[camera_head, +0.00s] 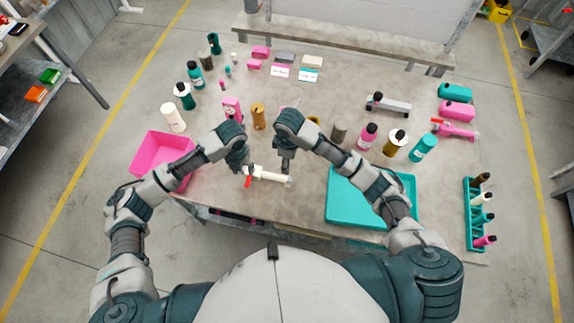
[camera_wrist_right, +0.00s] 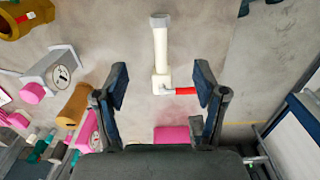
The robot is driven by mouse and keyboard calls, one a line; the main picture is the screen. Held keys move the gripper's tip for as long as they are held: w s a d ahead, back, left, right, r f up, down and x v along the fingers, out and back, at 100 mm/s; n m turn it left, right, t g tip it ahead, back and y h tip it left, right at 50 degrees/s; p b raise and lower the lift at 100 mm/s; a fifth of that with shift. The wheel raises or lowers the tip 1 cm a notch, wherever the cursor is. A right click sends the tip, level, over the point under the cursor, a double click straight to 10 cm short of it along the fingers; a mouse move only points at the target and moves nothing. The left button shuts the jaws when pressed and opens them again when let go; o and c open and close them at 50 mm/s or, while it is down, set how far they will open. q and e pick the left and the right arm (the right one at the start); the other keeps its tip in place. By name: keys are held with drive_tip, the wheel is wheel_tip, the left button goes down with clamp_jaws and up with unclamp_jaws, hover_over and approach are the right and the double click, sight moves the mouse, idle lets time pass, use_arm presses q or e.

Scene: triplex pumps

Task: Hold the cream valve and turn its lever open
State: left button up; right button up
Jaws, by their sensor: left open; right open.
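The cream valve (camera_head: 270,176) lies near the front middle of the table, its long pipe pointing right in the head view. Its red lever (camera_head: 248,182) is at the left end. In the right wrist view the valve (camera_wrist_right: 160,48) points away from the camera, and its lever (camera_wrist_right: 186,91) sticks out sideways to the right. My left gripper (camera_head: 241,166) is open above the lever end. My right gripper (camera_head: 286,168) is open over the pipe's right part. In its wrist view the spread fingers (camera_wrist_right: 160,85) frame the lever end, with nothing held; contact cannot be told.
A pink bin (camera_head: 163,150) stands left and a teal tray (camera_head: 345,207) right of the valve. Several bottles and a brown container (camera_head: 258,116) stand behind. A pink valve (camera_head: 456,130) with a red lever lies at the right. Bare table surrounds the cream valve.

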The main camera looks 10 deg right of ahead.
approach(287, 179)
drive_tip(key=shift+d+f, duration=0.35)
drive_tip(key=shift+d, duration=0.5)
drive_tip(key=f, duration=0.3)
drive_tip(key=a+f, duration=0.1)
drive_tip(key=f, duration=0.5)
drive_tip(key=shift+a+f, duration=0.1)
drive_tip(key=shift+a, duration=0.25)
drive_tip(key=shift+d+f, duration=0.35)
drive_tip(key=shift+f, duration=0.2)
drive_tip(key=shift+d+f, duration=0.1)
drive_tip(key=shift+d, duration=0.3)
drive_tip(key=shift+a, duration=0.4)
drive_tip(key=c, duration=1.1)
drive_tip(key=shift+a, duration=0.25)
clamp_jaws()
